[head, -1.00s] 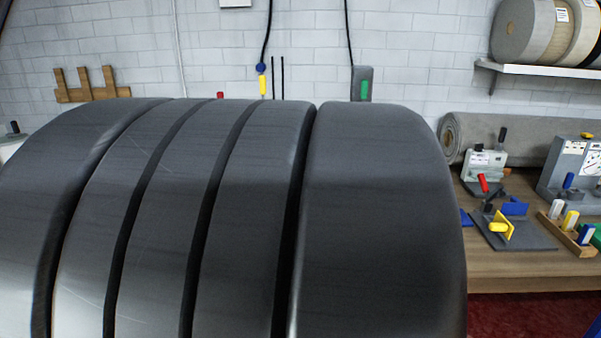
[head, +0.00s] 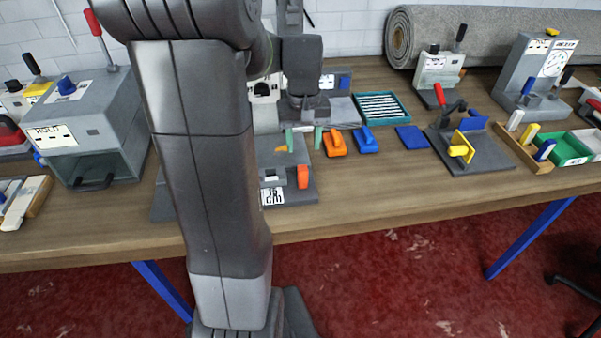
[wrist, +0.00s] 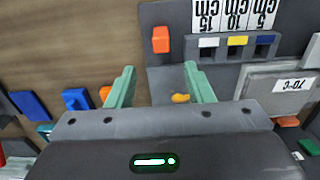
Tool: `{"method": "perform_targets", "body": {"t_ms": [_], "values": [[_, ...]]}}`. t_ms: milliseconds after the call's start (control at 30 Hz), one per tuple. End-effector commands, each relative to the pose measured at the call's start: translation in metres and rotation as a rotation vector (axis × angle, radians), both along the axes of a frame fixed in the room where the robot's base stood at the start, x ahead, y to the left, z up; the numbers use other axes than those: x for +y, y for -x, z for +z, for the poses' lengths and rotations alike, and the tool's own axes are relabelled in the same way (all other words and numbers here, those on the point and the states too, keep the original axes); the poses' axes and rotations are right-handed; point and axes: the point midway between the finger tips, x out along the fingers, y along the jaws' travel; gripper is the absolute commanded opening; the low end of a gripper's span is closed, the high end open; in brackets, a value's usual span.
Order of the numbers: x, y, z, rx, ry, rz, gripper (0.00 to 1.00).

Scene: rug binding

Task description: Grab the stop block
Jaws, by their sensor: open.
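A small orange-red block (head: 302,177), which I take for the stop block, stands on the right part of a dark grey plate (head: 290,194) on the bench. In the wrist view the block (wrist: 160,38) is upper centre, on the plate beside a row of slots under cm labels. My gripper (head: 303,138) is open and empty, with green fingers pointing down above the plate's far side. In the wrist view the fingers (wrist: 155,88) are apart, with the block beyond their tips. A small yellow-orange piece (wrist: 180,98) shows near the right finger. My arm hides the plate's left part.
An orange clamp-like piece (head: 334,143) and a blue one (head: 365,140) lie just right of the gripper. A grey oven-like box (head: 95,140) is left. Bare bench lies in front.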

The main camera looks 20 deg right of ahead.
Motion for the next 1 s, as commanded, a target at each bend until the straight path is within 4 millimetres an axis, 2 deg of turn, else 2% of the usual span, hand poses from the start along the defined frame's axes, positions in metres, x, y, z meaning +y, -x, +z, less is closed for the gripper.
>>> {"method": "perform_targets", "body": {"t_ms": [100, 367, 567, 700, 1000], "values": [[0.001, 0.001, -0.022, 0.005, -0.002, 0.0, 0.47], [0.001, 0.002, -0.042, 0.003, -0.002, 0.0, 0.47], [0.006, 0.011, -0.07, 0.006, -0.002, 0.0, 0.47], [0.005, 0.009, -0.085, 0.003, -0.002, 0.0, 0.47], [0.005, 0.009, -0.09, -0.001, 0.0, 0.0, 0.47]]}}
